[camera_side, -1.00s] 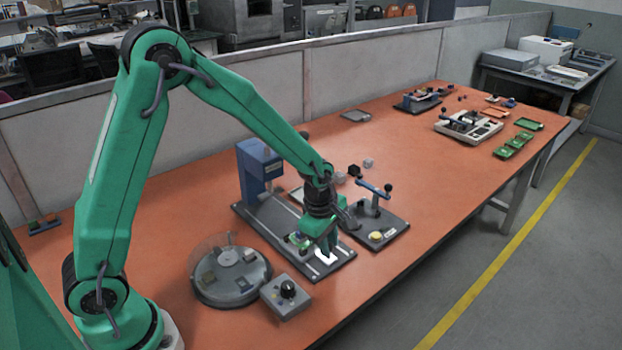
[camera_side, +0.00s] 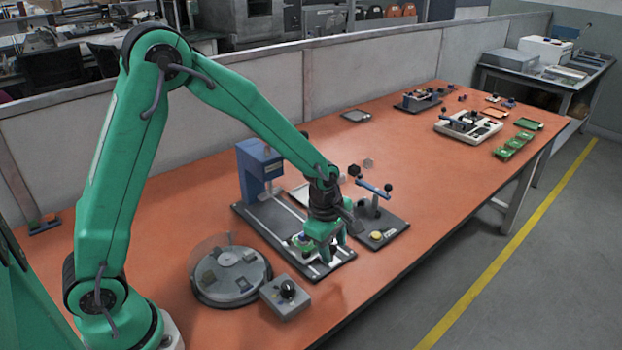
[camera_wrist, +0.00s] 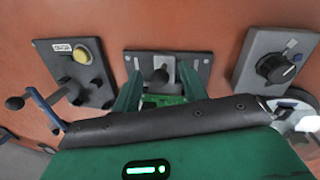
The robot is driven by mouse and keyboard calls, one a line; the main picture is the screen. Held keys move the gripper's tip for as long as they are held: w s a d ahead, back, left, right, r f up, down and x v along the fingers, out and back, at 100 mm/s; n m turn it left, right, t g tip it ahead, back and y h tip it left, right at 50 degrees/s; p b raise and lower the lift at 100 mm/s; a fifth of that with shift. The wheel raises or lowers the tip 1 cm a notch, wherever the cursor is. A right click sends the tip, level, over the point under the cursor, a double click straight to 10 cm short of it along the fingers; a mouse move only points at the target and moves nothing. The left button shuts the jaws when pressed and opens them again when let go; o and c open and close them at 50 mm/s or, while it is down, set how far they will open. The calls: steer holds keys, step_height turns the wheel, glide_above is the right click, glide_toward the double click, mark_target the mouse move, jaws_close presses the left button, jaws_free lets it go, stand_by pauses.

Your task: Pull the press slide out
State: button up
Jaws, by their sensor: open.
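The blue press (camera_side: 258,168) stands at the back of a dark base plate with pale rails (camera_side: 273,222). My gripper (camera_side: 330,254) is open, pointing down over the front end of this plate. In the wrist view, my gripper's two green fingers (camera_wrist: 160,74) stand apart on either side of a small dark upright knob (camera_wrist: 160,77) on the press's slide track. Whether the fingers touch the knob cannot be told.
A round turntable (camera_side: 232,292) and a grey control box with a black knob (camera_side: 286,297) stand left of the plate. A lever fixture with a yellow button (camera_side: 376,236) stands close on the right. The table's front edge is near.

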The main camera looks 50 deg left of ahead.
step_height(320, 180, up, 8)
steer(key=s, duration=0.1)
steer(key=shift+s+f, duration=0.2)
steer(key=shift+f, duration=0.05)
steer(key=shift+a, duration=0.1)
stand_by(0.4)
steer(key=s+a+r+m+t, duration=0.1)
steer(key=s+a+r+m, duration=0.2)
steer(key=s+r+m, duration=0.3)
steer(key=s+a+r+m+t, duration=0.2)
steer(key=s+r+m, duration=0.4)
steer(key=s+m, duration=0.7)
steer(key=shift+s+a+r+m+t, duration=0.3)
steer(key=shift+s+a+m, duration=0.1)
steer(key=shift+a+m, duration=0.2)
